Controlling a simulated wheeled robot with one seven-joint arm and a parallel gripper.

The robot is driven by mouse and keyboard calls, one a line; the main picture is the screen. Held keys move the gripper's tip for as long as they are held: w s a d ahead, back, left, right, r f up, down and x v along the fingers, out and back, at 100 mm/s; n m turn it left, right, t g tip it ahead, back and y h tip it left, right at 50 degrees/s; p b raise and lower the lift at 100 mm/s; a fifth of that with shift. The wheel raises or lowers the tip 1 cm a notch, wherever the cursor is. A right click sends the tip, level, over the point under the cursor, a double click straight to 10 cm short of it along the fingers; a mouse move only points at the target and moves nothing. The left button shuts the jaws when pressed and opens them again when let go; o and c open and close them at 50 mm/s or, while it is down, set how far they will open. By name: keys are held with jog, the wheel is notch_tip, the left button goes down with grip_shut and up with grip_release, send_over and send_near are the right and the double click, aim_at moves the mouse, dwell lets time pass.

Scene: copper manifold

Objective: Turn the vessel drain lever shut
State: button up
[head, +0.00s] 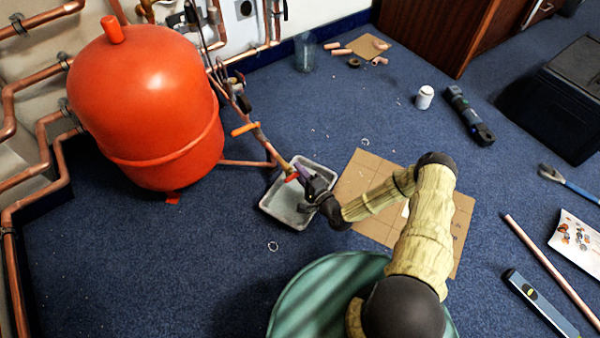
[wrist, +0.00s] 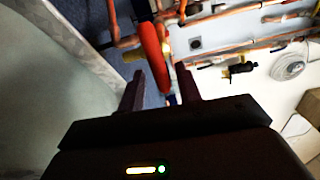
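The orange-red vessel (head: 146,105) stands at the left among copper pipes. A small red lever (head: 291,177), which looks like the drain lever, sits on the low end of the sloping copper pipe, above a grey tray. My gripper (head: 299,173) is right beside it. In the wrist view the red lever (wrist: 153,50) is long and narrow, and its near end lies between the tips of my two open fingers (wrist: 160,88). A clear gap shows between the fingers; I cannot tell whether either touches the lever. The valve body is mostly hidden.
The grey tray (head: 282,222) is on the blue carpet under the gripper. A cardboard sheet (head: 372,172) lies right of it. An orange-handled valve (head: 244,129) is higher on the pipe. A glass jar (head: 304,52) stands behind. Open carpet lies in front of the vessel.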

jog(key=p+v, duration=0.2)
jog(key=v, duration=1.5)
jog(key=shift+s+d+p, duration=0.2)
jog(key=shift+p, duration=0.2)
jog(key=shift+r, duration=0.1)
